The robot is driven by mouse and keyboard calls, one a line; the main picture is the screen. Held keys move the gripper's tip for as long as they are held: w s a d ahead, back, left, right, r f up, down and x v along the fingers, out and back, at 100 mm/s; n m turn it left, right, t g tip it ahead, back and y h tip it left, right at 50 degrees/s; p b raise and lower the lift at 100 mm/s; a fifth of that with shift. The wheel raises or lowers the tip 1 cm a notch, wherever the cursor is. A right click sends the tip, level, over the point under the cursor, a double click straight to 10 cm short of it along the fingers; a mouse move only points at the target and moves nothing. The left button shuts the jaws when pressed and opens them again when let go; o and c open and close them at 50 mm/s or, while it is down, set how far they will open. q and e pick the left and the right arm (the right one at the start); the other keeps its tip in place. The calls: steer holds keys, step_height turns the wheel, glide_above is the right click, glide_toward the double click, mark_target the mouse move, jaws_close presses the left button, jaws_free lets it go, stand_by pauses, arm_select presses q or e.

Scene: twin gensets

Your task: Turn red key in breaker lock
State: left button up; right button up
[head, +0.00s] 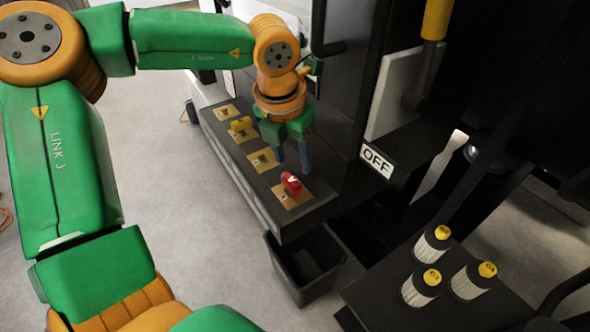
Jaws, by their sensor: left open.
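The red key (291,184) stands in the lock plate (298,198) at the near end of a dark ledge. My left gripper (292,163) points down just behind and above the red key. Its blue fingers are apart and do not appear to hold anything. A yellow key (240,125) sits in another brass plate farther along the ledge. Two more brass plates, one at the far end (225,113) and one in the middle (263,159), show no key. My right gripper is not in view.
A black open bin (306,266) stands on the floor below the ledge's near end. An OFF sign (376,160) is right of the ledge. Three white filters with yellow caps (433,243) stand on a dark surface at lower right. Grey floor left of the ledge is mostly clear.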

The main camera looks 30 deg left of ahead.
mark_target(292, 179)
arm_select(q)
steer(key=n, duration=0.3)
steer(key=shift+w+y, duration=0.1)
steer(key=shift+y, duration=0.2)
steer(key=n+p, duration=0.1)
steer(key=n, duration=0.1)
steer(key=shift+w+r+n+y, duration=0.1)
steer(key=shift+n+y, duration=0.2)
step_height(292, 179, down, 2)
steer(key=n+g+b, duration=0.1)
steer(key=n+b, duration=0.3)
steer(key=shift+n+y, duration=0.3)
steer(key=n, duration=0.2)
steer(key=shift+s+d+r+n+g+p, duration=0.25)
steer(key=shift+d+r+n+g+p, duration=0.05)
steer(key=shift+d+r, duration=0.05)
steer(key=f+b, duration=0.4)
steer(key=shift+w+a+f+b, duration=0.2)
steer(key=shift+a+f+b, duration=0.1)
steer(key=shift+a, duration=0.05)
steer(key=shift+w+a+f, duration=0.1)
steer(key=shift+a+f, duration=0.1)
steer(key=shift+f, duration=0.15)
steer(key=shift+r, duration=0.15)
steer(key=shift+c, duration=0.2)
